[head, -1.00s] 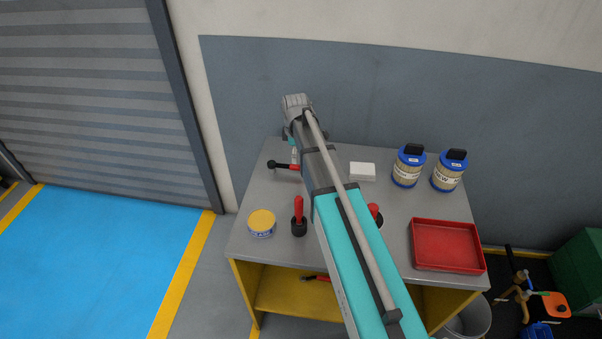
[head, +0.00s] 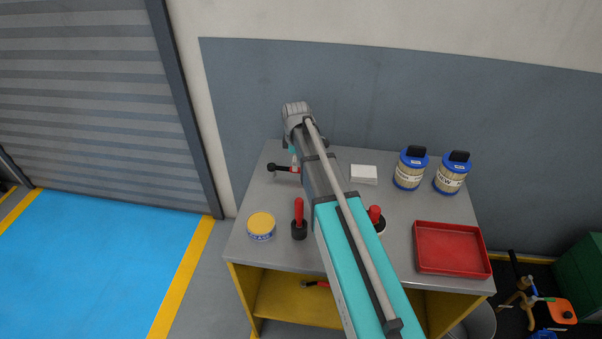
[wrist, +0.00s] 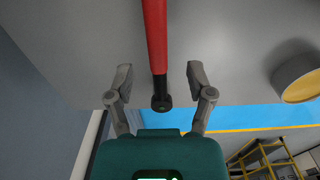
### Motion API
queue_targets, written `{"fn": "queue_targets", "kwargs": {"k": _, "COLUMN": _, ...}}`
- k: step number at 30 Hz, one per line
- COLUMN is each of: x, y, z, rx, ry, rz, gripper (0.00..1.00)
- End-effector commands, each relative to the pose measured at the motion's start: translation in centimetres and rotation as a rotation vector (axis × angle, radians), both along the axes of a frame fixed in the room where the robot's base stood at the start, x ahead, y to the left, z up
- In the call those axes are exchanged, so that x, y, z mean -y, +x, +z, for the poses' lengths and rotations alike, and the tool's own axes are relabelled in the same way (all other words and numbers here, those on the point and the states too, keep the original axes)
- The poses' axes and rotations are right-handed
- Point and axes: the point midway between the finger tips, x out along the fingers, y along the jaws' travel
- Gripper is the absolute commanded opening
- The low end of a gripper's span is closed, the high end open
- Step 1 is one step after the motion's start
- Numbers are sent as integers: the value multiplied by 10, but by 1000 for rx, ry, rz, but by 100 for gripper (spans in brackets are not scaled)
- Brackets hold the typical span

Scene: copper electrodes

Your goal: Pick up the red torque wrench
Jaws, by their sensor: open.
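The red torque wrench (head: 285,169) lies on the grey tabletop near the back left in the head view. Its black head points left, and my arm hides its right part. In the wrist view, the wrench (wrist: 155,30) runs down from the top, red handle tapering to a black end at the picture's middle. My gripper (wrist: 158,72) is open, with one finger on each side of the wrench and a gap to both. The exact height of the fingertips over the table cannot be told. In the head view my arm mostly hides the gripper.
Another red-handled tool (head: 376,216) is partly behind my arm. A white box (head: 364,174), two blue-lidded jars (head: 409,170) and a red tray (head: 452,249) are to the right.

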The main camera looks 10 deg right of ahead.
Motion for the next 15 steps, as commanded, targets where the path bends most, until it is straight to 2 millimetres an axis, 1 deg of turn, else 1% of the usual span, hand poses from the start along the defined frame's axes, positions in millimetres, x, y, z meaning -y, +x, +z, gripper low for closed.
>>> {"fn": "queue_targets", "kwargs": {"k": 1, "x": 0, "y": 1, "z": -7, "rx": 0, "ry": 0, "rz": 0, "gripper": 69}}
{"fn": "queue_targets", "kwargs": {"k": 3, "x": 0, "y": 1, "z": -13, "rx": 0, "ry": 0, "rz": 0, "gripper": 69}}
{"fn": "queue_targets", "kwargs": {"k": 15, "x": 1, "y": 2, "z": -40, "rx": 0, "ry": 0, "rz": -1, "gripper": 69}}
